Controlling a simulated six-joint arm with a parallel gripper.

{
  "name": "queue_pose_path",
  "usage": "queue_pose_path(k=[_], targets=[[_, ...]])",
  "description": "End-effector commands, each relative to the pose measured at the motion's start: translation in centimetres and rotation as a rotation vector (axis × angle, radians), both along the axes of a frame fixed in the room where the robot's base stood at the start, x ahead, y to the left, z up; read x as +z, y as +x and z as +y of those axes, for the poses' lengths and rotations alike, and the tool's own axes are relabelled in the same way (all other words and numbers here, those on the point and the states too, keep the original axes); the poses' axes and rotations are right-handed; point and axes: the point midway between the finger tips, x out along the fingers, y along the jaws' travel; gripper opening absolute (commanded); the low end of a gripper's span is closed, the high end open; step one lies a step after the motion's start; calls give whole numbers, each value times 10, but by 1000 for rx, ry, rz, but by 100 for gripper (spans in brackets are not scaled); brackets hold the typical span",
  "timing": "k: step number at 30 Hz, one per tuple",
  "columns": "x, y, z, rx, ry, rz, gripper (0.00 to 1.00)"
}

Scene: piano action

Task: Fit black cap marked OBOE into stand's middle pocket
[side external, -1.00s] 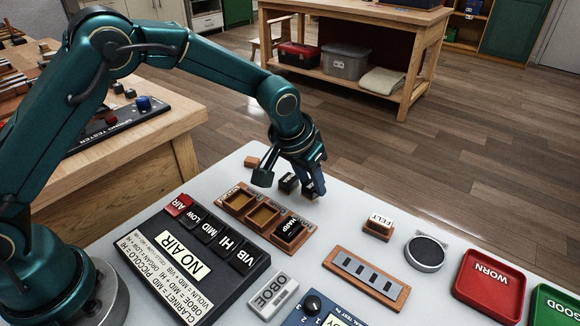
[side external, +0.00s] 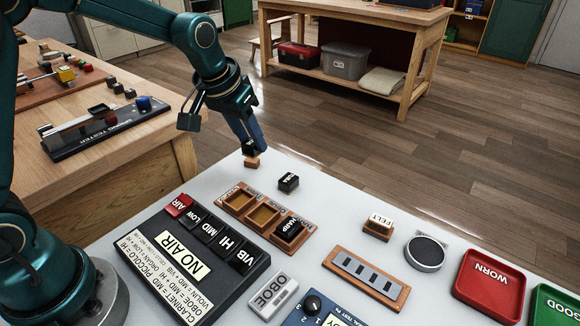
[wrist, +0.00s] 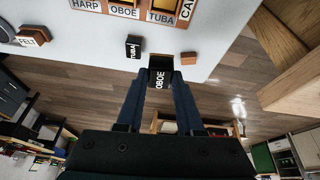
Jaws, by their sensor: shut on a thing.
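My gripper (side external: 250,148) is shut on the black cap marked OBOE (wrist: 160,77), whose white lettering shows between the fingers in the wrist view. The wooden stand (side external: 277,240) lies nearer the camera, to the right of my gripper. Its middle pocket (side external: 263,215) is empty, and the wrist view shows an OBOE label (wrist: 124,12) there. The far pocket (side external: 239,201) is empty. The near pocket holds the HARP cap (side external: 289,230).
The black TUBA cap (side external: 288,183) lies loose between my gripper and the stand. A small brown block (side external: 251,162) sits just below my gripper in the side view. The NO AIR panel (side external: 185,258) borders the stand on the left. The FELT block (side external: 379,226) stands to the right.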

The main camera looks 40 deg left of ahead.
Motion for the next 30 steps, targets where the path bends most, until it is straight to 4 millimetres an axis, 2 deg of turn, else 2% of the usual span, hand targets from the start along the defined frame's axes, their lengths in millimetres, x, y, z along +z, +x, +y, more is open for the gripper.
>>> queue_pose_path(k=[6, 12, 17, 30], targets=[[-15, -43, -46, -12, 8, 0, 0], [-15, -58, -67, -89, 21, -4, 0], [-22, -58, -69, -96, 21, -3, 0], [-59, -58, -69, -95, 21, -2, 0]])
